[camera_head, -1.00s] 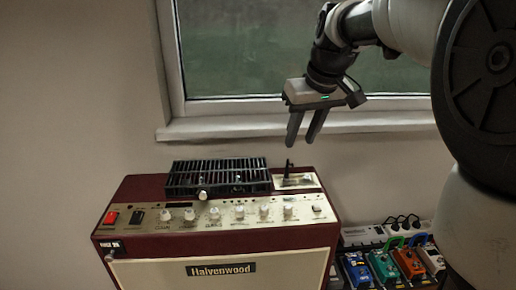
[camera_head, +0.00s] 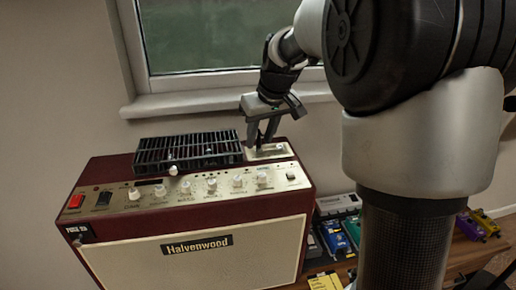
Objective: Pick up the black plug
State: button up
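The Halvenwood amplifier (camera_head: 200,262) is dark red with a cream front. On its top right is a pale jack plate (camera_head: 280,152), where the black plug stood upright in the earlier view. My gripper (camera_head: 260,142) points down over this plate, its two dark fingers apart, with the tips close to the plate. The plug is at the fingers and mostly hidden by them; I cannot make it out clearly or tell whether they touch it.
A black vent grille (camera_head: 185,150) lies just left of the plate. Knobs and a red switch (camera_head: 76,201) line the front panel. Several coloured pedals, one of them blue (camera_head: 335,238), stand on the wooden surface at right. The window sill (camera_head: 200,103) is behind.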

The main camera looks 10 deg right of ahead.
grip_shut()
